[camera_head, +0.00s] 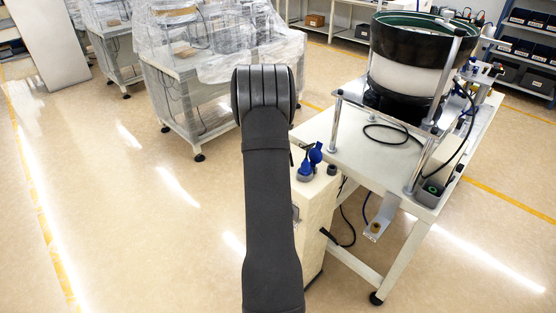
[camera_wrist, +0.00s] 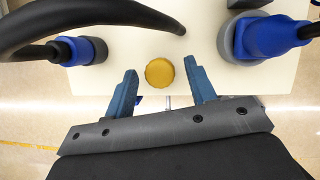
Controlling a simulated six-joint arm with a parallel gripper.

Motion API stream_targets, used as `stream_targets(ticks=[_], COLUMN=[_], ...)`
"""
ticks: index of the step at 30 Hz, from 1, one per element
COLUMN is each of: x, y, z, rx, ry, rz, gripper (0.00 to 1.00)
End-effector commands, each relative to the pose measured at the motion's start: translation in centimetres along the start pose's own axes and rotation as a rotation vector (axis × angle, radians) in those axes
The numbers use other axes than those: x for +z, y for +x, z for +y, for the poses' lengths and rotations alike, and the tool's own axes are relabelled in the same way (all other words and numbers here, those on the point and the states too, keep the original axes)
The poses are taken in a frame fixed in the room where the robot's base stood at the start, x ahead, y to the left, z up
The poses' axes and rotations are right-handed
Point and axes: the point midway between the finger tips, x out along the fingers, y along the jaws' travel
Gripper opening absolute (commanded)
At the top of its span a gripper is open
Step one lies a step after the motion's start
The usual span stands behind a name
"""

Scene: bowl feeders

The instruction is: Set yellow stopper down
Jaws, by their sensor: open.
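The yellow stopper (camera_wrist: 159,73) shows in the wrist view as a round yellow disc on the cream top surface (camera_wrist: 130,48) of a cabinet. My gripper (camera_wrist: 164,80) is open, with one blue finger to the left of the stopper and one to the right. A gap shows between the stopper and each finger. In the head view my dark arm covers part of the cabinet (camera_head: 318,215), and neither the stopper nor my gripper can be seen there.
Blue connectors stand on the cabinet top at left (camera_wrist: 82,50) and right (camera_wrist: 265,37) in the wrist view, with a thick black cable (camera_wrist: 95,12) arching over. A bowl feeder (camera_head: 412,65) on a white table (camera_head: 365,150) stands to the right in the head view.

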Motion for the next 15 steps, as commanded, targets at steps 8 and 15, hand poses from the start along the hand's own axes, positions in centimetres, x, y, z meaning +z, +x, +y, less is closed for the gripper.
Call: stream_targets(ticks=[8,15], x=[0.2,0.2], y=[-3.5,-8.4], z=[0.1,0.1], rx=[0.002,0.002], ry=[0.000,0.000], rz=[-0.002,-0.001], gripper=[0.51,0.51])
